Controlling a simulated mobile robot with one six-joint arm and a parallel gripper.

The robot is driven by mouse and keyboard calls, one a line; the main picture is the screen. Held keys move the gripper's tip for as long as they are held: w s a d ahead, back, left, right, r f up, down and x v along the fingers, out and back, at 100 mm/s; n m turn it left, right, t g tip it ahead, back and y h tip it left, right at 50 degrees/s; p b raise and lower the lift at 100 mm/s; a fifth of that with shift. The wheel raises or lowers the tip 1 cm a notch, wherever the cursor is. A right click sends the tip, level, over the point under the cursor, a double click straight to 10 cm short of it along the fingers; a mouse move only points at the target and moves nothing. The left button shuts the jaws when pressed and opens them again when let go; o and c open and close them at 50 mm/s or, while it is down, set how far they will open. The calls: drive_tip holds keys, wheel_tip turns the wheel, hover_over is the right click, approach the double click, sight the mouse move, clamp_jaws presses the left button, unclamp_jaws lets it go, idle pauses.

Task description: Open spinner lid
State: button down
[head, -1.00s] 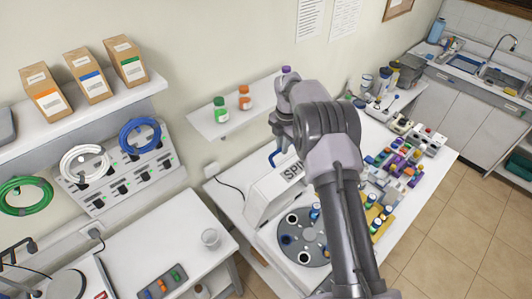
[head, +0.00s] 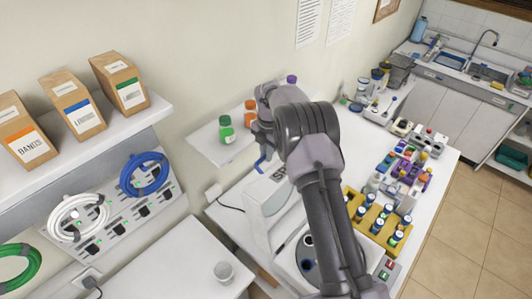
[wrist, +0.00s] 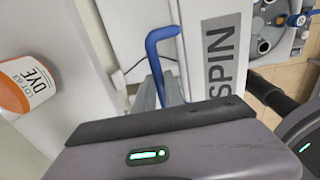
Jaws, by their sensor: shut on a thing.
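The spinner (head: 257,220) is a white machine on the table, partly hidden behind my arm in the head view. Its white lid bears a grey SPIN label (wrist: 222,58) and a bent blue handle (wrist: 162,36). The lid stands raised, with the round grey rotor (wrist: 268,28) and its holes uncovered. The rotor (head: 308,262) also shows in the head view beside my arm. My gripper (wrist: 162,88) is shut on the blue handle, its fingers close around the handle's lower part. The handle's end (head: 261,164) shows just below my wrist in the head view.
A small wall shelf behind my wrist holds a green bottle (head: 226,128) and an orange bottle (head: 250,110). A yellow rack (head: 378,222) with several vials stands right of the spinner.

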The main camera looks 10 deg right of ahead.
drive_tip(key=shift+w+r, duration=0.1)
drive_tip(key=c, duration=1.4)
unclamp_jaws()
drive_tip(key=shift+c, duration=0.2)
wheel_tip(320, 180, up, 17)
drive_tip(key=shift+s+d+r+b, duration=0.2)
drive_tip(key=shift+s+d+b, duration=0.1)
drive_tip(key=shift+s, duration=0.1)
